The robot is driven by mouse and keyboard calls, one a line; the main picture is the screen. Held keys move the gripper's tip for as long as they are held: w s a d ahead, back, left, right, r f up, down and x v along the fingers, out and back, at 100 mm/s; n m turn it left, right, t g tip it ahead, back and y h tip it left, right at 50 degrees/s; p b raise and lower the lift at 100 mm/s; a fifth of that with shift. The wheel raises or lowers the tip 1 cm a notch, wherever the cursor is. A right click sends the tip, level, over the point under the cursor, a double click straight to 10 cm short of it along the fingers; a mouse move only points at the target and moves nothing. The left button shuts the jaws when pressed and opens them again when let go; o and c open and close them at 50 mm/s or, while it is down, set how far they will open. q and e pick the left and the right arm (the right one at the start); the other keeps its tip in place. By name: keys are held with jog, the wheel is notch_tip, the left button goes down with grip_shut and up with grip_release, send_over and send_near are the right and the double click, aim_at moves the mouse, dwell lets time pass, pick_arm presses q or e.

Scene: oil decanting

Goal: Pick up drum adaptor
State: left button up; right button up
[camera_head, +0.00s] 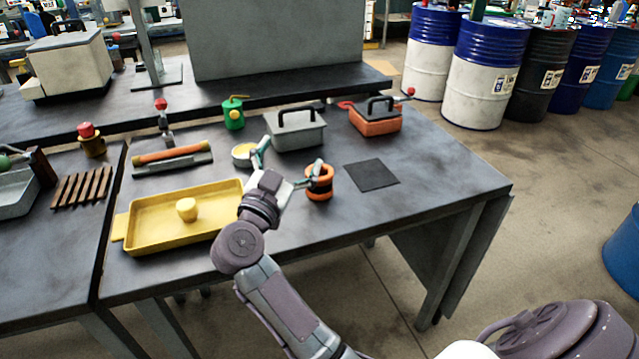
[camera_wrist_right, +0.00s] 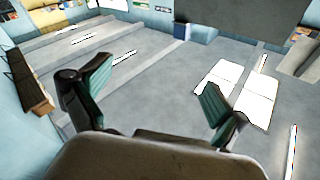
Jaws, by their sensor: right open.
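An orange and black cylindrical piece (camera_head: 319,183), which I take to be the drum adaptor, stands on the dark workbench (camera_head: 440,160). My right gripper (camera_head: 287,163) is open over the bench, with its fingers spread left and right. The right finger overlaps the upper left of the orange and black piece; I cannot tell whether they touch. The left finger is beside a small round yellow-topped container (camera_head: 243,154). In the right wrist view the open gripper (camera_wrist_right: 155,98) has nothing between its fingers, and the adaptor does not show. My left gripper is not in view.
A yellow tray (camera_head: 150,242) holding a yellow piece lies left of my arm. A grey box (camera_head: 296,134) with a black handle and a red box (camera_head: 376,121) stand behind. A dark square pad (camera_head: 371,175) lies on the right; the bench beyond it is clear.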

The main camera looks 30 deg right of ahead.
aim_at(320, 178)
jog(key=f+g+y, duration=0.1)
jog(key=f+g, duration=0.1)
jog(key=a+f+g+y, duration=0.1)
jog(key=f+g, duration=0.1)
jog(key=f, duration=0.1)
jog(key=f+n+g+y, duration=0.1)
jog(key=f+g+y, duration=0.1)
jog(key=shift+s+a+f+g, duration=0.15)
jog(key=shift+s+a+g, duration=0.1)
jog(key=shift+g, duration=0.05)
jog(key=x, duration=0.7)
jog(key=shift+d+f, duration=0.15)
jog(key=shift+w+b+x, duration=0.2)
jog(key=shift+b+x, duration=0.2)
jog(key=shift+x, duration=2.75)
jog(key=shift+a+f, duration=0.1)
jog(key=shift+a, duration=0.15)
jog(key=c, duration=1.6)
jog(key=shift+c, duration=0.2)
